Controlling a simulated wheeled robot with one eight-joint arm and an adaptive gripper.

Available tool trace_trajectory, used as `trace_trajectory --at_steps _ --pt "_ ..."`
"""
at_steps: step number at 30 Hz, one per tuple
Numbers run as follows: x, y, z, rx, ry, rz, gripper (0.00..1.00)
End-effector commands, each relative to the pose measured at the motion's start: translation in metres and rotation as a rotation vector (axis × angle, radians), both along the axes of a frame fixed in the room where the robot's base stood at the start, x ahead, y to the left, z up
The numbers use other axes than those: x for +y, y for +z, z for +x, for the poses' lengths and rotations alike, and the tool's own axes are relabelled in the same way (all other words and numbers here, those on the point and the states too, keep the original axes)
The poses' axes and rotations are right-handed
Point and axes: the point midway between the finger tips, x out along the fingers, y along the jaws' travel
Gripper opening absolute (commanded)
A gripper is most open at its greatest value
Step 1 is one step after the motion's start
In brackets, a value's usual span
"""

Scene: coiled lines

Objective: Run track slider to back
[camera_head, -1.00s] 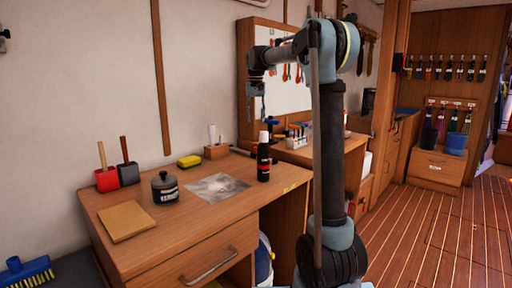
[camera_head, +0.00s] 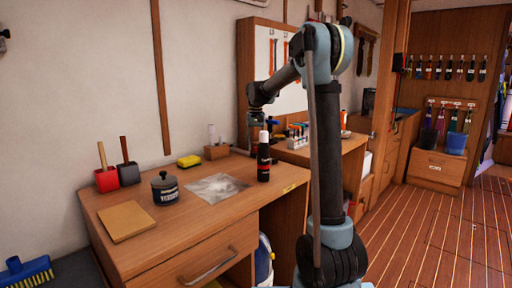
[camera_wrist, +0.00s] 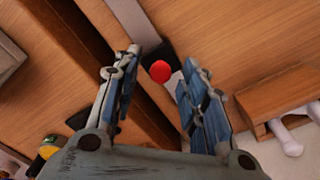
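The slider shows in the wrist view as a red round knob (camera_wrist: 159,71) on a small black block (camera_wrist: 157,52). It sits on a pale grey track strip (camera_wrist: 127,16) that runs over a wooden surface. My gripper (camera_wrist: 161,60) is open, with one finger on each side of the knob and gaps visible. Whether the fingers reach down to knob height is unclear. In the head view my gripper (camera_head: 256,140) points down at the far right of the desk, behind a dark bottle; I cannot make out the knob or track there.
A dark jar (camera_head: 165,190) stands mid-desk.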

Motion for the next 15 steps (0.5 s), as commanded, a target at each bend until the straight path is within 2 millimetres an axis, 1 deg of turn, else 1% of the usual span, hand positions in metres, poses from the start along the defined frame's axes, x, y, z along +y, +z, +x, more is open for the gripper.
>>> trace_trajectory --at_steps 6,7,8,9,12,15 --pt "0.0 -0.0004 0.0 0.0 0.0 0.0 0.39" --pt "0.0 -0.0003 0.0 0.0 0.0 0.0 0.37" --pt "0.0 -0.0003 0.0 0.0 0.0 0.0 0.3" --pt "0.0 -0.0003 0.0 0.0 0.0 0.0 0.21" --pt "0.0 -0.0002 -0.0001 0.0 0.0 0.0 0.0" --pt "0.0 -0.0002 -0.0001 0.0 0.0 0.0 0.0"
